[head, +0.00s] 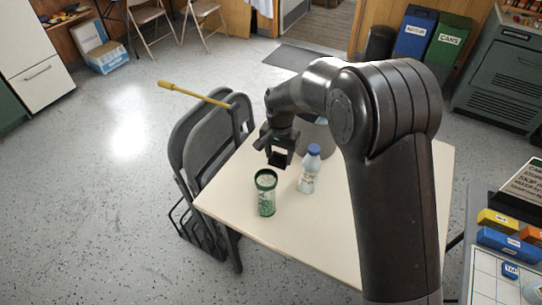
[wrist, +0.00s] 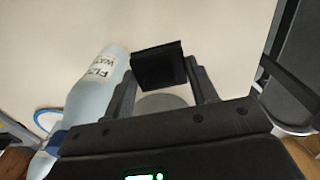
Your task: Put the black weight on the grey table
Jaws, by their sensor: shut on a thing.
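My gripper (head: 281,147) is over the pale cream table (head: 315,236), between two folding chairs and my arm. It is shut on the black weight (head: 279,158), a small dark block. In the wrist view the black weight (wrist: 158,66) sits between the two fingers of my gripper (wrist: 162,80), with the pale tabletop (wrist: 215,30) behind it. The weight appears held above the top; the exact gap cannot be told. The tabletop looks cream rather than grey.
A green can (head: 266,193) and a blue-capped bottle (head: 310,170) stand on the table close to the weight. A grey round thing (head: 316,141) is behind the bottle, partly hidden. Grey folding chairs (head: 205,140) stand at the left edge. The front tabletop is clear.

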